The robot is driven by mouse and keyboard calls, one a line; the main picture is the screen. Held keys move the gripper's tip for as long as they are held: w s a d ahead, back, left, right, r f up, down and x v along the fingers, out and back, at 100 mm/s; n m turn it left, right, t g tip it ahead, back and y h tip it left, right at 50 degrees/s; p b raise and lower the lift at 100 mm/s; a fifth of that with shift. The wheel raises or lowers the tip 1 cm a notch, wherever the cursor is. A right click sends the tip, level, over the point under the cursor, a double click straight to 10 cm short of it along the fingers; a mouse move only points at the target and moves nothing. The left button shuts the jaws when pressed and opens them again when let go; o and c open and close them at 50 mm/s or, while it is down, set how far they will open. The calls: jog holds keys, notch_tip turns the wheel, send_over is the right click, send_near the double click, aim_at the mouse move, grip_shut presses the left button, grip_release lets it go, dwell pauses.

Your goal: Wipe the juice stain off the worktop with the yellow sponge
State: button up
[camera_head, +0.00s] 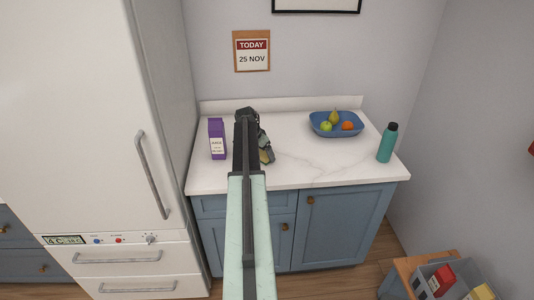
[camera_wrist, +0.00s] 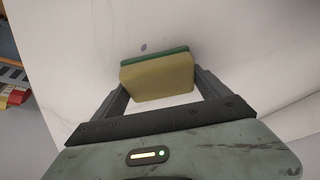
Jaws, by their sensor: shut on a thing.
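My gripper (camera_head: 264,148) is over the left-middle part of the white worktop (camera_head: 320,163). It is shut on the yellow sponge (camera_head: 266,157), which shows just right of my arm. In the wrist view the sponge (camera_wrist: 158,78) sits between the two fingers, yellow face toward the camera and green layer on the far side. Whether the sponge touches the worktop I cannot tell. A small grey spot (camera_wrist: 143,47) lies on the pale surface just beyond the sponge. I see no clear juice stain in the head view; my arm hides part of the worktop.
A purple juice carton (camera_head: 217,140) stands left of my arm. A blue fruit bowl (camera_head: 318,130) is at the back right and a teal bottle (camera_head: 387,143) near the right end. The worktop between gripper and bottle is clear. A tall fridge (camera_head: 80,120) borders the left.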

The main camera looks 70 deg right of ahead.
aim_at(282, 156)
jog(key=shift+w+a, duration=0.3)
jog(key=shift+w, duration=0.35)
jog(key=shift+w+a, duration=0.35)
jog(key=shift+w, duration=0.25)
jog(key=shift+w+a, duration=0.3)
jog(key=shift+w, duration=0.35)
jog(key=shift+d+f, duration=0.1)
jog(key=shift+s+d+r, duration=0.1)
jog(key=shift+s+d, duration=0.85)
jog(key=shift+s, duration=0.85)
jog(key=shift+s+d+r, duration=0.1)
jog(key=shift+s+d, duration=0.85)
jog(key=shift+s, duration=0.8)
jog(key=shift+s+d, duration=0.95)
jog(key=shift+s, duration=0.85)
jog(key=shift+f, duration=0.1)
jog(key=shift+w+a, duration=0.55)
jog(key=shift+w, duration=0.35)
jog(key=shift+w+a, duration=0.5)
jog(key=shift+w, duration=0.4)
jog(key=shift+w+a, duration=0.6)
jog(key=shift+w, duration=0.6)
jog(key=shift+w+a, duration=0.55)
jog(key=shift+w, duration=0.6)
jog(key=shift+w+a, duration=0.6)
jog(key=shift+w, duration=0.6)
